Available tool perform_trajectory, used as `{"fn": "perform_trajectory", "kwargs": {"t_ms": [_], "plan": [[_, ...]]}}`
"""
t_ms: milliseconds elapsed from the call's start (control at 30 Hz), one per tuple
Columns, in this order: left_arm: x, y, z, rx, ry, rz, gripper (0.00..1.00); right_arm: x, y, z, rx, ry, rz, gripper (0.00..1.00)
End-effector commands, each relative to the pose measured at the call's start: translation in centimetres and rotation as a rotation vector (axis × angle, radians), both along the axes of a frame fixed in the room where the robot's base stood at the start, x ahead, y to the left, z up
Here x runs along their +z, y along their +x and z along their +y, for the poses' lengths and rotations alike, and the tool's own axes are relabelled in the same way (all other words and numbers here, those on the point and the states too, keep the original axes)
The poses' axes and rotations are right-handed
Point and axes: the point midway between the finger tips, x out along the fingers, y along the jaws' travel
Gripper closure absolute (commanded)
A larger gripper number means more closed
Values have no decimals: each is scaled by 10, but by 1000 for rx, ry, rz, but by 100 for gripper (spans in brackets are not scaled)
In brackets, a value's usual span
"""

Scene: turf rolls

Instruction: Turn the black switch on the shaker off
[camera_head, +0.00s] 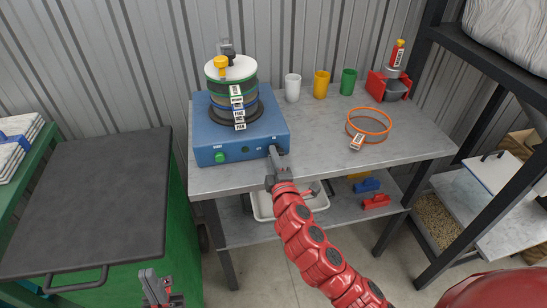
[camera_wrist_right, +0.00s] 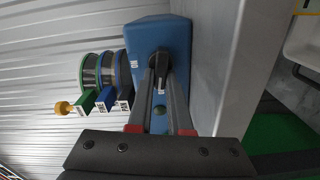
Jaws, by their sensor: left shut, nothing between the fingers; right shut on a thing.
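The blue shaker (camera_head: 215,151) stands on the grey bench with a stack of sieves (camera_head: 236,95) on top. The shaker also shows turned sideways in the right wrist view (camera_wrist_right: 178,40). My right gripper (camera_head: 275,153) is at the right end of the shaker's front. In the right wrist view its fingers are shut on the black switch (camera_wrist_right: 160,62). In the head view the fingers hide the switch. My left gripper (camera_head: 150,273) is shut and empty, low in front of the black-topped green cabinet.
The bench (camera_head: 310,130) also holds a white cup (camera_head: 292,88), a yellow cup (camera_head: 321,86), a green cup (camera_head: 348,82), an orange-rimmed sieve (camera_head: 369,124) and a red holder (camera_head: 388,86). A white tray (camera_head: 291,207) is on the shelf below.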

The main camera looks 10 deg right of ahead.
Motion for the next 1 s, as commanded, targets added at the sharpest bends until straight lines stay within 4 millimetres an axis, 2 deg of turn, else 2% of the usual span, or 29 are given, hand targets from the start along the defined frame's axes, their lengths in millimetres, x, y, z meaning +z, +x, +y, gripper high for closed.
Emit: {"fn": "perform_trajectory", "kwargs": {"t_ms": [400, 933, 967, 1000], "plan": [[-3, 0, 0, 0, 0, 0, 100, -2, 0, 0, -2, -172, 0, 100], [-3, 0, 0, 0, 0, 0, 100, -2, 0, 0, -1, -191, 0, 100], [-3, 0, 0, 0, 0, 0, 100, -2, 0, 0, -1, -191, 0, 77], [-3, 0, 0, 0, 0, 0, 100, -2, 0, 0, -1, -190, 0, 70]]}}
